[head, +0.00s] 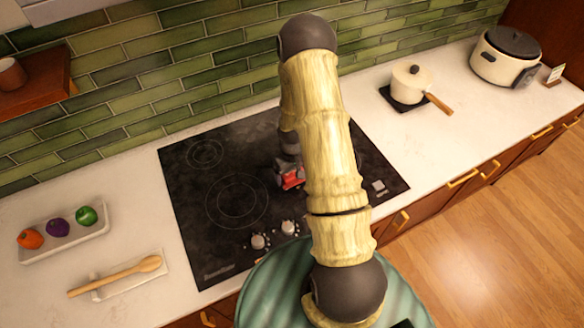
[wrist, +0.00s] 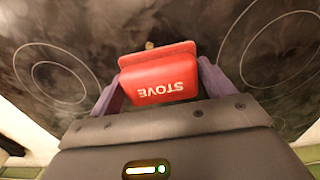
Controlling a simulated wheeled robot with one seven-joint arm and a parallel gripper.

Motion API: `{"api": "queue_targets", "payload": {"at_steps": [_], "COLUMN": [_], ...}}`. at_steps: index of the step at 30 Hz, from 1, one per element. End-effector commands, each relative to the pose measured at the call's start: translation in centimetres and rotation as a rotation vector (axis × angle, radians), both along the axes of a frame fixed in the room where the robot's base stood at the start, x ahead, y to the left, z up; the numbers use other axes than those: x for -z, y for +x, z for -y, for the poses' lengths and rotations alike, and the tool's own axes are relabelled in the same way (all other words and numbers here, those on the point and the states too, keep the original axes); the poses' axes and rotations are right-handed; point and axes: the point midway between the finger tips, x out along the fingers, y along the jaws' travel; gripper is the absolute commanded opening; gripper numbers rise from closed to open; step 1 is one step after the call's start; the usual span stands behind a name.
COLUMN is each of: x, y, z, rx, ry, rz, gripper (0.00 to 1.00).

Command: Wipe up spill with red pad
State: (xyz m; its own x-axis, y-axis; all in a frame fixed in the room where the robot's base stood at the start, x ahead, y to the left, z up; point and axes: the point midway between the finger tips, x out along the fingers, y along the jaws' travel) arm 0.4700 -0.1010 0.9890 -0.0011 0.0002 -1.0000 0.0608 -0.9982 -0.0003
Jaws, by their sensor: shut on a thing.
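The red pad (wrist: 158,82), marked "STOVE", is between the two purple fingers of my gripper (wrist: 160,88) in the wrist view. My gripper is shut on it. In the head view the red pad (head: 292,178) shows low over the middle of the black cooktop (head: 190,170), partly behind my arm. I cannot tell whether it touches the glass. Cloudy grey smears show on the cooktop in the wrist view (wrist: 130,25). A small yellowish spot (wrist: 149,45) shows just beyond the pad's far edge. A distinct spill is hard to make out, and my arm hides part of the cooktop.
Two knobs (head: 259,241) stand at the cooktop's front. A white pot (head: 411,82) and a rice cooker (head: 503,57) are to the right. A vegetable tray (head: 63,249) and a wooden spoon (head: 118,275) on a rest lie left. The counter between is clear.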

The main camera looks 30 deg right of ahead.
Motion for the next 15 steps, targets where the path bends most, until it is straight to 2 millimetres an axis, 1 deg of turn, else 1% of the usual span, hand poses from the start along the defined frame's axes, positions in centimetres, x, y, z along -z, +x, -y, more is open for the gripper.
{"api": "queue_targets", "payload": {"at_steps": [1,8,10,11,12,15], "x": [0.8,2.9,4.1,3.4,3.4,3.6], "y": [0.0,0.0,0.0,0.1,0.1,0.1], "z": [0.1,0.2,0.2,0.6,0.9,1.6], "rx": [0.001,0.003,0.004,0.005,0.004,-0.002], "ry": [0.000,0.000,0.000,-0.001,0.000,0.000], "rz": [-0.001,0.000,-0.001,0.002,0.001,0.001], "gripper": [0.60,0.60,0.60,0.56,0.52,0.52]}}
